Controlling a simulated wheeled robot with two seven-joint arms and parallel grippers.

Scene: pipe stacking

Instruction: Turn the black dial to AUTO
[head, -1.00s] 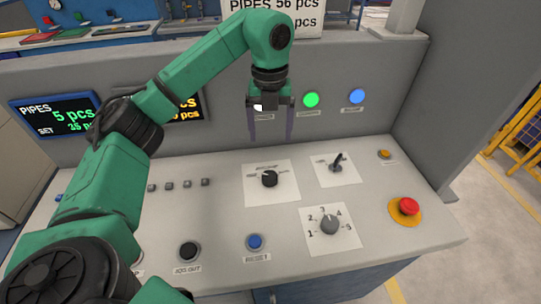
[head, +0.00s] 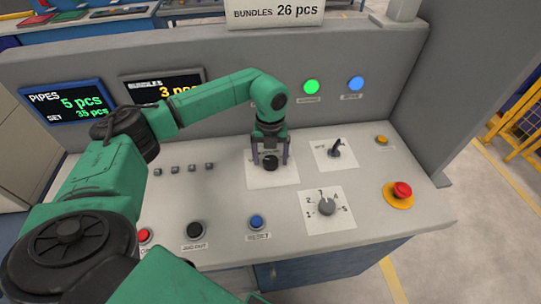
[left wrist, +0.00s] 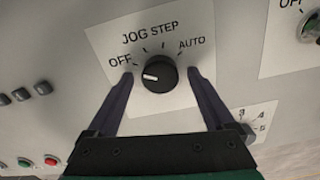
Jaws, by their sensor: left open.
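The black dial (head: 270,164) sits on a white plate (head: 284,180) on the sloping control panel. In the left wrist view the dial (left wrist: 158,75) has labels OFF, JOG, STEP and AUTO in an arc above it. Its white pointer mark lies on its left side, on the OFF side. My left gripper (head: 270,161) points down over the dial. In the left wrist view its open fingers (left wrist: 160,74) stand left and right of the dial, with gaps visible. Contact cannot be seen. My right gripper is not in view.
A small lever switch (head: 336,149) stands right of the dial. A grey numbered knob (head: 326,207) is in front, near a blue RESET button (head: 257,222). A red emergency button (head: 402,189) is at far right. The upright back wall holds screens and lamps.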

